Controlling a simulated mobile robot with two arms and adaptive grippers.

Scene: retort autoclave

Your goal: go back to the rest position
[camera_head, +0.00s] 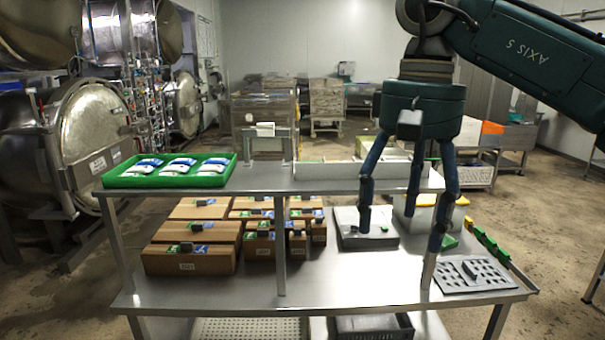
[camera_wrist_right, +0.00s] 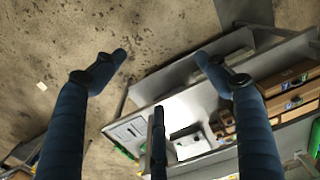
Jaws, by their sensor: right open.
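My right gripper (camera_head: 405,205) hangs down from the upper right in the head view, in front of the right half of the metal bench. Its blue fingers are spread open with nothing between them. In the right wrist view its fingers (camera_wrist_right: 160,75) are also apart and empty, with the floor and the bench below and beyond them. My left gripper is in neither view.
The two-level metal bench (camera_head: 330,290) stands ahead. Its upper shelf holds a green tray (camera_head: 112,184) with white-and-blue packs. Below are several cardboard boxes (camera_head: 190,262), a grey scale-like unit (camera_head: 350,240) and a grey perforated plate (camera_head: 465,278). Large steel autoclaves (camera_head: 95,120) stand left.

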